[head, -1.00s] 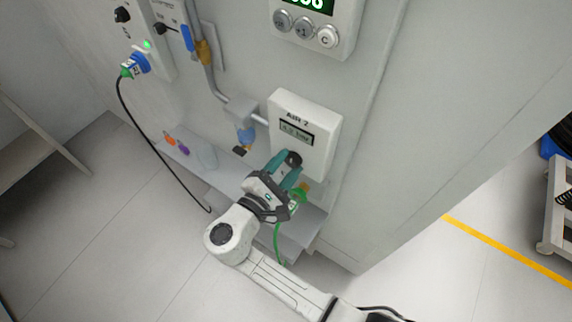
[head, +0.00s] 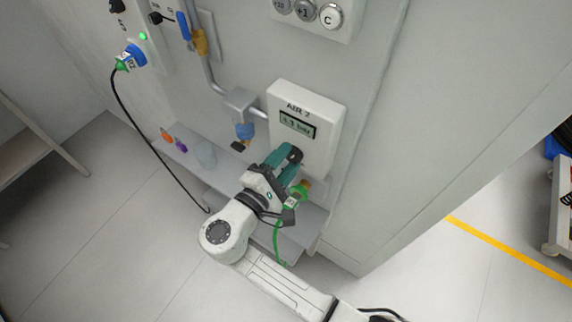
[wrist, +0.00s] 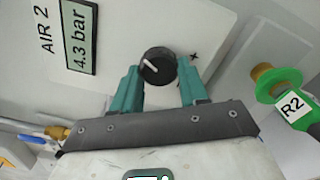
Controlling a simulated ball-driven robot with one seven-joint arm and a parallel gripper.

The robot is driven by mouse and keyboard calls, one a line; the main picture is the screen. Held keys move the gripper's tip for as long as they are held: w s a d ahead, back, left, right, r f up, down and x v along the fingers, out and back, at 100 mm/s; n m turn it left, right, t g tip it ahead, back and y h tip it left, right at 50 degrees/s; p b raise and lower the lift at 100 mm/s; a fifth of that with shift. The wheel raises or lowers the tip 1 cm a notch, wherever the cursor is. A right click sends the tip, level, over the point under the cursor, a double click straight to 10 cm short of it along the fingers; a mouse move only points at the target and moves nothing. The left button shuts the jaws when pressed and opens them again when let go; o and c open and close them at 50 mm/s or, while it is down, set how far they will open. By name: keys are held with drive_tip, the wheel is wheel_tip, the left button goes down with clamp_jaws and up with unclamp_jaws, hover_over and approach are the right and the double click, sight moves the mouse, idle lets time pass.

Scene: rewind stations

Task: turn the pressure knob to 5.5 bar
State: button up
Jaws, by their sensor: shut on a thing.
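The white AIR 2 box (head: 318,105) is fixed to the grey wall panel. Its display (wrist: 81,38) reads 4.3 bar in the wrist view; in the head view the display (head: 297,124) is small and hard to read. The black pressure knob (wrist: 157,66) has a white pointer line that points up and left in the wrist view, with a plus sign (wrist: 194,57) to its right. My gripper (wrist: 160,75) has its two teal fingers on either side of the knob and is shut on it. In the head view my gripper (head: 289,158) covers most of the knob.
A green R2 connector (wrist: 291,101) with a brass fitting sits close to the right of my gripper. A grey shelf (head: 228,180) below holds orange and purple items and a clear cup. A pipe with a blue valve (head: 244,131) enters the box from the left.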

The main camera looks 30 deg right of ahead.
drive_tip(key=m+b, duration=0.3)
drive_tip(key=m, duration=0.1)
drive_tip(key=shift+f+b, duration=0.2)
drive_tip(key=shift+b, duration=0.15)
drive_tip(key=shift+r+m+b, duration=0.15)
drive_tip(key=shift+m+b, duration=0.65)
drive_tip(key=shift+m, duration=0.1)
drive_tip(key=o, duration=1.1)
drive_tip(key=shift+r, duration=0.1)
drive_tip(key=shift+c, duration=0.2)
drive_tip(key=b+v, duration=0.1)
drive_tip(key=v, duration=1)
